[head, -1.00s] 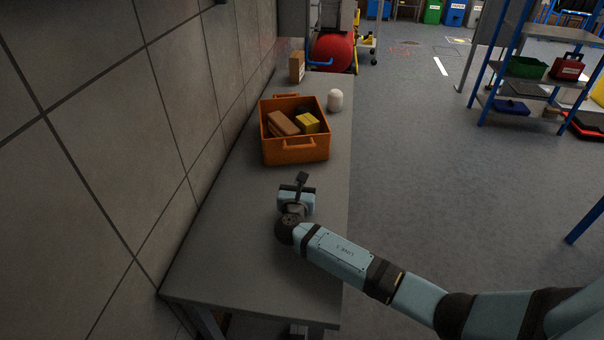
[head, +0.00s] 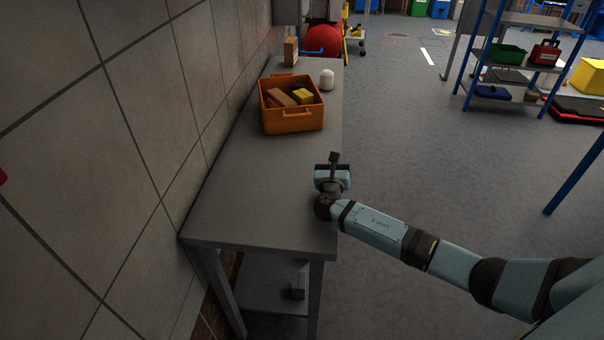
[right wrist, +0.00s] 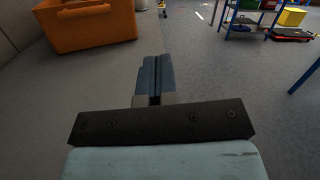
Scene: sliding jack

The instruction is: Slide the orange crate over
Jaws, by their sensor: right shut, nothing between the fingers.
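The orange crate (head: 291,118) stands on the grey workbench (head: 250,190), toward its far end and near the wall. It has a handle on its near side. Inside it lie brown blocks and a yellow block (head: 303,96). My right gripper (head: 334,157) is over the right edge of the bench, nearer than the crate and apart from it. The right wrist view shows its fingers (right wrist: 155,75) shut with nothing between them, and the crate (right wrist: 88,30) ahead to the left. My left gripper is not in view.
A white rounded object (head: 327,80) stands right of the crate. A small cardboard box (head: 290,51) stands behind it. A tiled wall (head: 130,110) runs along the bench's left side. The bench top nearer than the crate is clear. A blue-framed shelf (head: 520,75) stands at the right.

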